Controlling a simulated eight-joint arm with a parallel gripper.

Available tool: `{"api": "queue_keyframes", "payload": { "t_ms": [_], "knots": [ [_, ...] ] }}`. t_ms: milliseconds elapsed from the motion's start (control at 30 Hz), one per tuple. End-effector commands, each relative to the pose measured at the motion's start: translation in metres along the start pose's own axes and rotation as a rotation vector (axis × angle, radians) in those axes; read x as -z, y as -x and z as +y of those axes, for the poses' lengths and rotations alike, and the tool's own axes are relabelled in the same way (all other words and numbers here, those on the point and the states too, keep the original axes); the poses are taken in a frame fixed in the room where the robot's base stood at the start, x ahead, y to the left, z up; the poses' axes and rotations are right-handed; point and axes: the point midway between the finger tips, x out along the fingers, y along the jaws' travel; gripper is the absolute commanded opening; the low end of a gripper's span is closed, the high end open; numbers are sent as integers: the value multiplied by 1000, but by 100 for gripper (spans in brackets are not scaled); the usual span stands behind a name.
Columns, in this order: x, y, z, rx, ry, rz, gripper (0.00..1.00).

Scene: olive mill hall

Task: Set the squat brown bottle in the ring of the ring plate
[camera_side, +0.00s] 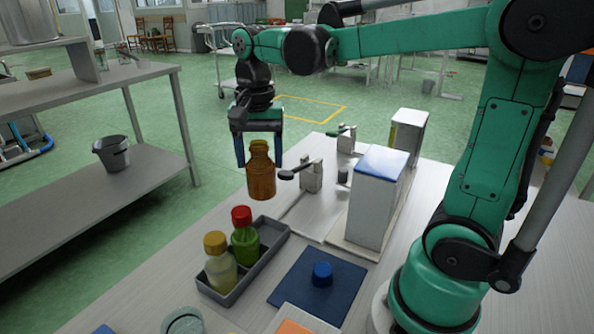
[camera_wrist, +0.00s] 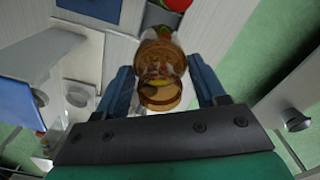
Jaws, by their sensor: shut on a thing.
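The squat brown bottle (camera_side: 261,180) is translucent, uncapped and upright in the side view. My gripper (camera_side: 259,163) points down and is shut on it, with a blue finger on either side. The bottle hangs in the air beyond the grey tray. In the wrist view, the bottle (camera_wrist: 160,65) sits between the blue fingers of my gripper (camera_wrist: 160,70), its open mouth toward the camera. I cannot clearly make out the ring plate. A dark blue square plate (camera_side: 291,289) lies on the table with a blue round piece (camera_side: 322,274) on it; whether that is a ring I cannot tell.
A grey tray (camera_side: 270,252) holds a red-capped green bottle (camera_side: 244,238) and a yellow-capped bottle (camera_side: 220,263). Right of the held bottle stand a small post with a black disc arm (camera_side: 311,176) and a white blue-topped box (camera_side: 378,200). A partly cropped round item (camera_side: 183,321) lies near the front edge.

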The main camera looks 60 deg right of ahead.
Motion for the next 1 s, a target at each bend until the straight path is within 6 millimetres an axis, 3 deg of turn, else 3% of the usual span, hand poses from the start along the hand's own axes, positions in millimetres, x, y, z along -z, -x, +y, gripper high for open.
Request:
{"api": "queue_keyframes", "payload": {
  "t_ms": [433, 767, 1000],
  "knots": [
    [0, 28, 0, 0, 0, 0, 30],
    [25, 27, 20, 0, 32, 0, 30],
    [53, 27, 47, 0, 76, 0, 30]
  ]
}}
